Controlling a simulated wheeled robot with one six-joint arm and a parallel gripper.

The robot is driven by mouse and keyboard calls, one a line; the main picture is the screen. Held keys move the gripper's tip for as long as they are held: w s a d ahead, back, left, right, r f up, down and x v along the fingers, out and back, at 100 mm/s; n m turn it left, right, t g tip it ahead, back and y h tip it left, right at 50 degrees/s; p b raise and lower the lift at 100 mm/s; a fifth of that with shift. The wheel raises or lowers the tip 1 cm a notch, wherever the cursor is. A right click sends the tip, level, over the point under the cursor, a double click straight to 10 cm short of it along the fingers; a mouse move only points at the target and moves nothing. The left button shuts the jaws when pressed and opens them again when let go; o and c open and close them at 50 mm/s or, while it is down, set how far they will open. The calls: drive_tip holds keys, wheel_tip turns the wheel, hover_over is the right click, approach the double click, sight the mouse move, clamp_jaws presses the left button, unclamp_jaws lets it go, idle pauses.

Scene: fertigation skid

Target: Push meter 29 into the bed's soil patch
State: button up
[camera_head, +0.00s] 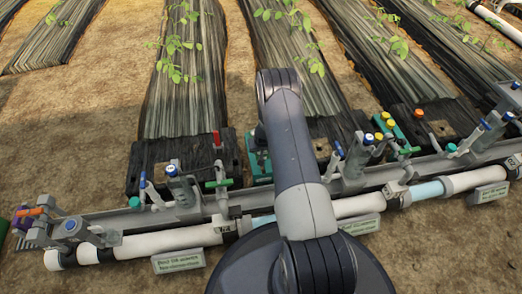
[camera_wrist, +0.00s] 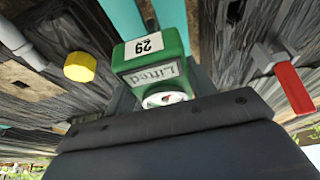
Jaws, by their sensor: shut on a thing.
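Meter 29 (camera_wrist: 152,62) is a green block with a white "29" label, a "Lifted" label and a small round dial, seen close in the wrist view. My gripper (camera_wrist: 160,85) is shut on it, with grey finger parts beside it. The meter's far end is hidden. In the head view my arm covers the gripper and most of that spot; a green piece (camera_head: 259,168) shows just left of the arm, and I cannot tell if it is the meter. A brown patch (camera_head: 322,148) shows in the dark bed end right of the arm.
A red lever (camera_wrist: 294,88) and a yellow knob (camera_wrist: 80,66) flank the meter in the wrist view. In the head view a white pipe (camera_head: 175,241) with valves and signs crosses the front. Planted beds (camera_head: 186,100) run behind it, with bare ground between.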

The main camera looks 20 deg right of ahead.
drive_tip(key=shift+r+p, duration=1)
drive_tip(key=shift+r, duration=1.35)
